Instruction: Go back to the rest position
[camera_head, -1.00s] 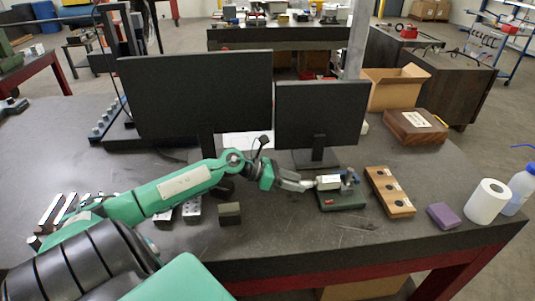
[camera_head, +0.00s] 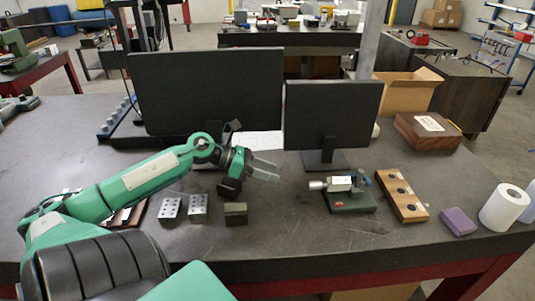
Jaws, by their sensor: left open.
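My left gripper (camera_head: 266,169) is open and empty. It hangs above the table in front of the gap between the two monitors, left of a green mould base (camera_head: 350,203). The mould base stands on the table and carries a pale block with a metal cylinder (camera_head: 318,185) and a blue part on top. The gripper is clear of it. My green left arm reaches in from the lower left. My right gripper is not in view.
Two black monitors (camera_head: 208,92) (camera_head: 331,115) stand behind the arm. A dark block (camera_head: 236,213) and two drilled metal blocks (camera_head: 170,207) lie near it. A wooden holder (camera_head: 402,195), purple block (camera_head: 458,221) and paper roll (camera_head: 503,207) stand right. The front middle is clear.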

